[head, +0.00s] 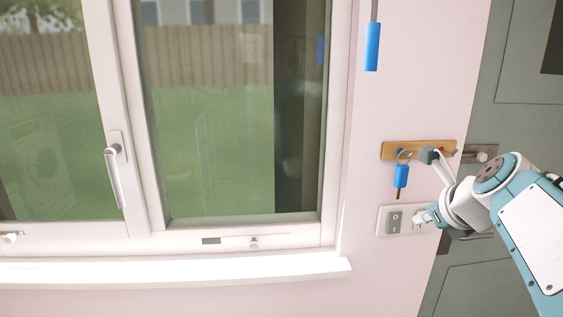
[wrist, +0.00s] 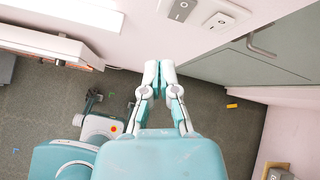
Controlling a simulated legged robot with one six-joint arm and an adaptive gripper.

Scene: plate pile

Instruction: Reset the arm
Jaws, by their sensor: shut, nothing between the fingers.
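My gripper (wrist: 158,70) shows in the middle of the wrist view. Its two white fingers are together at the tips, with nothing held between them. In the head view my arm comes in from the lower right, bent, and my gripper (head: 427,216) is partly hidden by its own links. There it overlaps the right part of the white switch and socket plate (head: 383,220) on the pink wall. I cannot tell whether it touches the plate.
A wooden key rack (head: 393,150) with a blue-tagged key (head: 401,176) is just above. A blue handle (head: 372,47) hangs higher up. The window (head: 220,120) and its sill (head: 180,269) fill the left. A grey-green door (head: 500,90) stands at right. Open floor (wrist: 220,135) shows below.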

